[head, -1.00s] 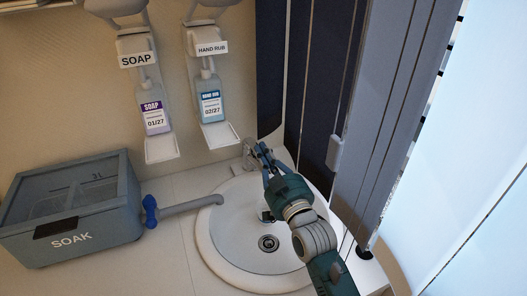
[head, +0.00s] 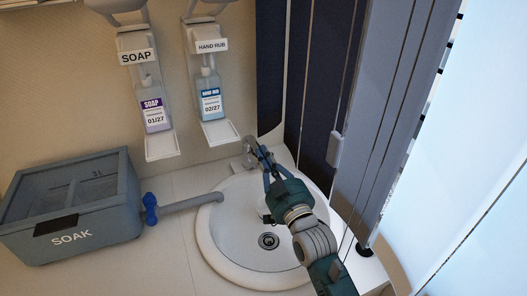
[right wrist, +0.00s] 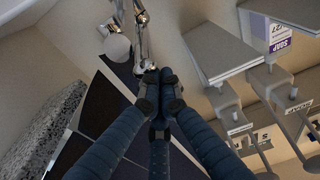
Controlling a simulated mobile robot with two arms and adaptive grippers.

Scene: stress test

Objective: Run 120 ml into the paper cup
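My right gripper (head: 257,149) reaches over the sink (head: 205,234) to the chrome tap (head: 247,160) at its back rim. In the right wrist view its dark blue fingers (right wrist: 160,88) come together at their tips, right at the chrome tap (right wrist: 146,62). The fingers look shut; whether they pinch any part of the tap cannot be told. A small pale object (head: 264,215) shows in the bowl, mostly hidden by my right gripper; I cannot tell if it is the paper cup. No water stream is clearly visible. My left gripper is out of view.
A grey SOAK box (head: 115,224) with a spout (head: 190,204) and blue handle (head: 150,208) stands left of the sink. SOAP (head: 154,108) and HAND RUB (head: 210,96) dispensers hang on the wall. A grey panel (head: 378,110) stands close on the right.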

